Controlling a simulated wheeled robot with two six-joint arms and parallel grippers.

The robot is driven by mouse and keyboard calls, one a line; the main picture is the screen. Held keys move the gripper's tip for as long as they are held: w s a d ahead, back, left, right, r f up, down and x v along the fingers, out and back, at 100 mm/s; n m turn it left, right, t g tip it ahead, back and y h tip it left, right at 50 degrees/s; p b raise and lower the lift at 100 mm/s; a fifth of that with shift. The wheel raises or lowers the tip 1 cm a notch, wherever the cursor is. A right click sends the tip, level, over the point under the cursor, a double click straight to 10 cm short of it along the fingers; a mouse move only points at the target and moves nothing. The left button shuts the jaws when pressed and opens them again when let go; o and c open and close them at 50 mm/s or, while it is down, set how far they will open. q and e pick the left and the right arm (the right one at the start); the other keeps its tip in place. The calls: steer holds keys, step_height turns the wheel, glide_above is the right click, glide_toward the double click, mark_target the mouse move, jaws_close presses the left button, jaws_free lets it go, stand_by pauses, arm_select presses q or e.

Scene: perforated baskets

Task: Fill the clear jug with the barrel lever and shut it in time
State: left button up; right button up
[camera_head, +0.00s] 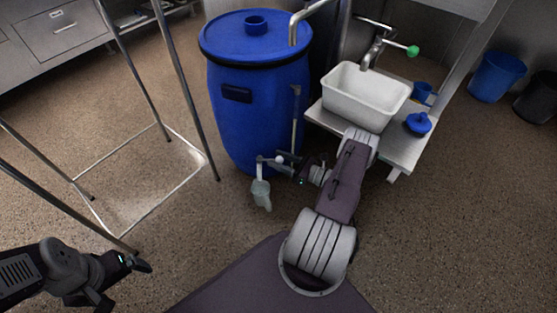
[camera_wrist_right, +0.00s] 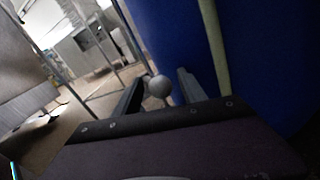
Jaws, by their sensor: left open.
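The blue barrel (camera_head: 235,110) stands upright at the back centre of the head view, and its blue wall (camera_wrist_right: 265,60) fills the right of the right wrist view. A small pale jug (camera_head: 261,194) is below the light spout fitting (camera_head: 261,168) near the barrel's foot; its fill level is too small to tell. A round lever knob (camera_head: 280,160) sits at the fitting. My right gripper (camera_head: 287,165) is at the knob; its fingers stand apart with the knob (camera_wrist_right: 159,86) between them, contact unclear. My left gripper (camera_head: 124,284) is open and empty at lower left.
A metal frame (camera_head: 185,90) stands left of the barrel. A bench (camera_head: 400,150) at right carries a white basin (camera_head: 362,97) under a tap with a green knob (camera_head: 412,51), and a blue lidded item (camera_head: 418,123). Blue bin (camera_head: 497,77) stands farther right.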

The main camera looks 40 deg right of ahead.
steer(key=shift+s+d, duration=0.1)
steer(key=shift+s, duration=0.1)
steer(key=p+v, duration=0.3)
steer(key=v, duration=0.5)
steer(key=shift+s+d+p, duration=0.15)
steer(key=shift+s+p, duration=0.1)
steer(key=shift+p, duration=0.05)
